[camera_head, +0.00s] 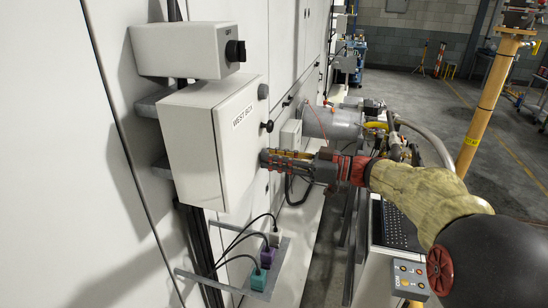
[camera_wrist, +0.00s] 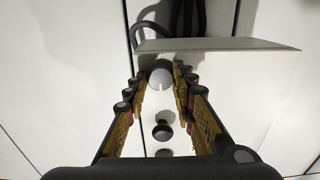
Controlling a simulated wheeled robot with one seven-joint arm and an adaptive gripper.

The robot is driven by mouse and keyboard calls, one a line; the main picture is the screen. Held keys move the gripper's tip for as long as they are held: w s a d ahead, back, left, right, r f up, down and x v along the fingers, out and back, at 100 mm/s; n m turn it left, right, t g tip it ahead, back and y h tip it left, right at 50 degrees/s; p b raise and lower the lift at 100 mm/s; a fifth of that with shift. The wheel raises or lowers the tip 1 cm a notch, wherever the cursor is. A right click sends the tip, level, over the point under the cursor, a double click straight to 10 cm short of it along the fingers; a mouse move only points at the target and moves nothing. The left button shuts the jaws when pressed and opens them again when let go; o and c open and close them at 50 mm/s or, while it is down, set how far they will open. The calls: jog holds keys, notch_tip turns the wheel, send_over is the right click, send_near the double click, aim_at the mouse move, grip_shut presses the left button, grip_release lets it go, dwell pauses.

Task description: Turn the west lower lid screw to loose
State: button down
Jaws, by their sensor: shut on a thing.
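The west box (camera_head: 195,150) is a pale wall enclosure with a "WEST BOX" label on its lid (camera_head: 238,150). My gripper (camera_head: 265,158) reaches in from the right, with its fingertips at the lid's lower outer edge. In the wrist view, the fingers stand either side of a round grey lower lid screw (camera_wrist: 160,76), shut on it. A pale line shows on the screw's face. The fingers hide this screw in the head view. The upper lid screw (camera_head: 263,91) is grey and stands free.
A black knob (camera_head: 268,126) sits on the lid between the screws; it also shows in the wrist view (camera_wrist: 162,131). A switch box (camera_head: 185,50) is above. Coloured plugs (camera_head: 263,266) with cables stand on a bracket below. A laptop (camera_head: 394,226) is on the right.

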jog(key=shift+f+m, duration=0.1)
jog(key=shift+m, duration=0.2)
jog(key=m+p, duration=2.1)
jog(key=m, duration=1.4)
jog(key=shift+m+p, duration=0.3)
jog(key=shift+p, duration=0.05)
jog(key=c, duration=1.5)
grip_release()
